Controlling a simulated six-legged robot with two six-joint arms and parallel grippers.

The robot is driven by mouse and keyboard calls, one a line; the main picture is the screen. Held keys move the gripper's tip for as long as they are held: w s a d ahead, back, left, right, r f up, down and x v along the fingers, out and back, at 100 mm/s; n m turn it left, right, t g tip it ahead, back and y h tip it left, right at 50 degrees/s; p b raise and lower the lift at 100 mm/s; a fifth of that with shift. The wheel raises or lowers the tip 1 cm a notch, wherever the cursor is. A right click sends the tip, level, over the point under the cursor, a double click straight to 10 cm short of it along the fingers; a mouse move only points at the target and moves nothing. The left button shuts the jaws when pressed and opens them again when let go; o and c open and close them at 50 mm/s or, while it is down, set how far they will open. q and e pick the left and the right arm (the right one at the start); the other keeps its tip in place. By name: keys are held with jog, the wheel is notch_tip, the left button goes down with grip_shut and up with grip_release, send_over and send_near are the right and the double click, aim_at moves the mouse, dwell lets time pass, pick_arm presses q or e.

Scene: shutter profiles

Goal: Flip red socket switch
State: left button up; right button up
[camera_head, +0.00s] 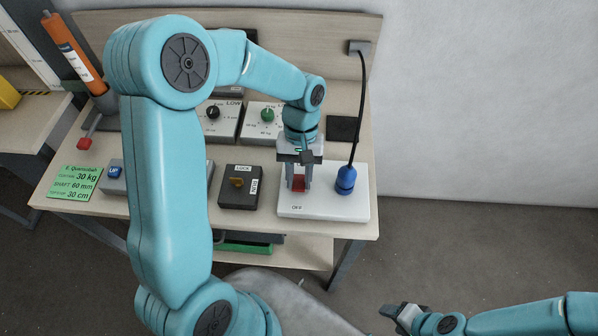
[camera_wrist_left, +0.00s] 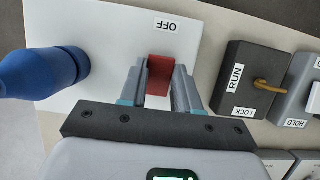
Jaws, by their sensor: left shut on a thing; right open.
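The red switch (camera_head: 299,184) sits on the white socket plate (camera_head: 335,208) at the right end of the bench. An OFF label is printed on the plate near its front edge. My left gripper (camera_head: 299,186) reaches down over the plate and is shut on the red switch. In the left wrist view the red switch (camera_wrist_left: 160,74) lies between the two fingers (camera_wrist_left: 159,80). Its tilt is hard to tell. My right gripper (camera_head: 402,312) is open at the bottom right, away from the bench.
A blue plug (camera_head: 345,181) with a black cable stands on the plate beside the switch. A dark box with a brass RUN/LOCK key (camera_head: 237,183) is left of the plate. Dial boxes (camera_head: 264,118) stand behind. A green card (camera_head: 75,182) lies at the far left.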

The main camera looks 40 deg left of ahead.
pick_arm(q)
jog(key=o, duration=1.1)
jog(key=shift+w+a, duration=0.1)
jog(key=shift+c, duration=0.2)
jog(key=shift+r, duration=0.1)
jog(key=v, duration=1.6)
